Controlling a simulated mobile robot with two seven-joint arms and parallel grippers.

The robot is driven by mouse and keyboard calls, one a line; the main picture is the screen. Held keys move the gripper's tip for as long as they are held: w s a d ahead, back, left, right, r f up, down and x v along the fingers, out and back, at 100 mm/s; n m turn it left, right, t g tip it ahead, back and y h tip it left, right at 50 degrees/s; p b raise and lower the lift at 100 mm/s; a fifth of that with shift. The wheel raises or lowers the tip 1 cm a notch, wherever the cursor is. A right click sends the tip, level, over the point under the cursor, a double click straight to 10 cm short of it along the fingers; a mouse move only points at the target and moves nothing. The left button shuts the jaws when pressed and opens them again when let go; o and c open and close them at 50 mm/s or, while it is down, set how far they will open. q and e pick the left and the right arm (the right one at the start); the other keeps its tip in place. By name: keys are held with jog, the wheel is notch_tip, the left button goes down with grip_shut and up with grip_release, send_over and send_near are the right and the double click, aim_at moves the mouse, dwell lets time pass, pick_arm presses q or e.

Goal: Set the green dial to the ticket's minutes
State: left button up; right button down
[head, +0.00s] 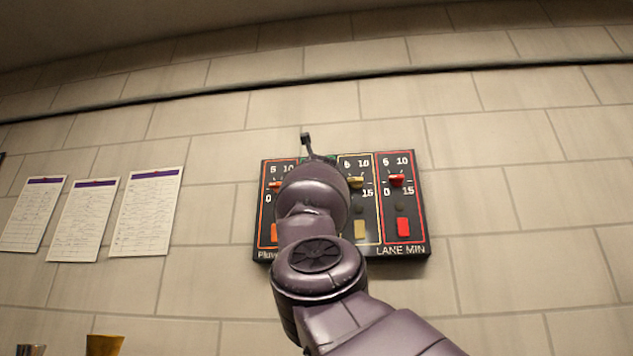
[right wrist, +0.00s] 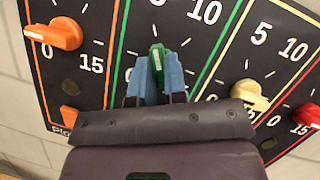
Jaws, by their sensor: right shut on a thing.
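The green dial (right wrist: 156,57) is on the black panel (right wrist: 100,30), inside a green-outlined column. My right gripper (right wrist: 158,72) has its blue fingers closed on either side of it. The dial's pale mark runs nearly straight up in the right wrist view. A 10 shows to its upper right and a 15 to its lower right; the lower left of its scale is hidden by the gripper. In the head view my right arm covers the green dial. Three paper tickets (head: 148,212) hang on the wall to the left; their writing is too small to read. My left gripper is out of view.
Neighbouring dials are close: orange (right wrist: 55,34) to the left, yellow (right wrist: 248,95) and red (right wrist: 306,115) to the right. Coloured buttons, such as the red one (head: 403,227), sit below the dials. A yellow cup-like thing (head: 104,345) shows at the lower left.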

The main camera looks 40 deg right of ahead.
jog(key=shift+m+h, duration=0.4)
jog(key=shift+m, duration=0.7)
jog(key=shift+g, duration=0.3)
jog(key=c, duration=1.2)
grip_release()
jog(key=shift+o, duration=0.2)
